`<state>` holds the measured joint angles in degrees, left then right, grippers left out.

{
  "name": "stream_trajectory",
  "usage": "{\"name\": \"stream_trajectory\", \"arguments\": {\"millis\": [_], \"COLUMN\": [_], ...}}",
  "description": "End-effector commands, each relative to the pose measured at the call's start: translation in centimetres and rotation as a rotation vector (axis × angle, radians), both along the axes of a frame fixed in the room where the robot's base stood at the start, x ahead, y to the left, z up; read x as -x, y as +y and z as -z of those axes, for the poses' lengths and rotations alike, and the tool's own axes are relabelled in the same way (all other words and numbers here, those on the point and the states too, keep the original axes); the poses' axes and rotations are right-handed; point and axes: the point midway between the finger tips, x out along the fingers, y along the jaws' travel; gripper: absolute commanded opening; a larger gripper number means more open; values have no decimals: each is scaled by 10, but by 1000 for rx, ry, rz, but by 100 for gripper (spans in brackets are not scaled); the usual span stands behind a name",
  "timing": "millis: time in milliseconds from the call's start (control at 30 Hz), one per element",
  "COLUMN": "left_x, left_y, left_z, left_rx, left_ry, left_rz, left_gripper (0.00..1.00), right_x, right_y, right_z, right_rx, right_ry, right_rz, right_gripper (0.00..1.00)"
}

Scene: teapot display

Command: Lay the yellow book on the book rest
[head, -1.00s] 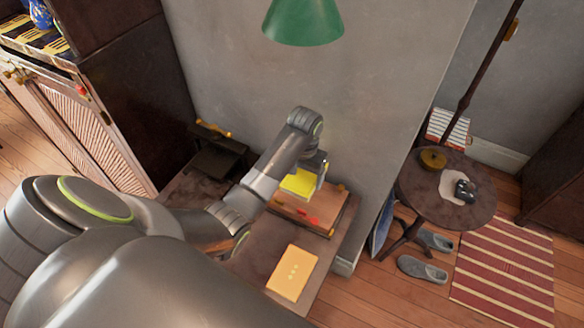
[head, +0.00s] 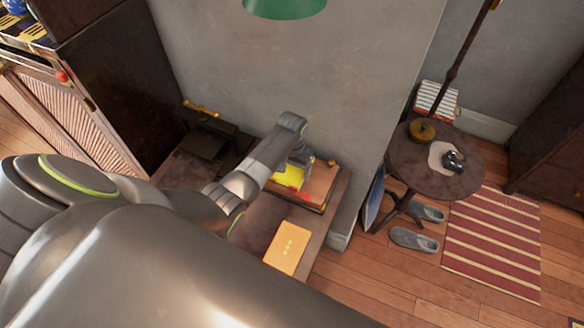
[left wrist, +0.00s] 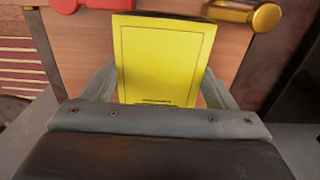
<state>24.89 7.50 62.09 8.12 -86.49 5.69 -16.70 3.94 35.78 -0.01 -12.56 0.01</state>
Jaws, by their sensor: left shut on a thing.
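The yellow book (head: 289,177) is in my left gripper (head: 291,168), partly hidden by the gripper and arm in the head view. In the left wrist view, its bright yellow cover (left wrist: 163,58) faces the camera, between the two grey fingers (left wrist: 160,88). The book rest (head: 320,187) is a brown wooden sloped board with red and gold pieces at its edges. The book is over the left part of this board. I cannot tell whether it touches the board. My right gripper is not in view.
A paler yellow book-like item (head: 287,247) lies on the table in front of the rest. A dark stand (head: 206,138) with a gold bar is at the left, and a grey wall is behind. A green lampshade (head: 284,6) hangs above. A round table (head: 455,181) stands at the right.

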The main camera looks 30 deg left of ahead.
Motion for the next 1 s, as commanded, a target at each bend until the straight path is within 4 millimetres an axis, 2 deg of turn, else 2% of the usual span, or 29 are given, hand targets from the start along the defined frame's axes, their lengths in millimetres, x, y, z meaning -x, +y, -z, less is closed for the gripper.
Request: {"name": "stream_trajectory", "arguments": {"millis": [267, 300, 433, 767, 867, 1000], "left_x": [0, 0, 0, -1, -1, -1], "left_y": [0, 0, 0, 0, 0, 0], "left_z": [2, 2, 2, -3, -13, -37], "left_rx": [0, 0, 0, 0, 0, 0], "left_ry": [-1, -1, 0, -2, -3, -6], "left_rz": [0, 0, 0, 0, 0, 1], "left_gripper": [50, 82, 99, 100, 100, 100], "right_x": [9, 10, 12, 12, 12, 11], "right_y": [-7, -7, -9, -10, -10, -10], "right_z": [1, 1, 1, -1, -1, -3], "right_rx": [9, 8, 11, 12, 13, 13], "right_ry": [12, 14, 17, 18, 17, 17], "right_rz": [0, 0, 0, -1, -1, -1], "right_gripper": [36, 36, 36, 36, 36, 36]}}
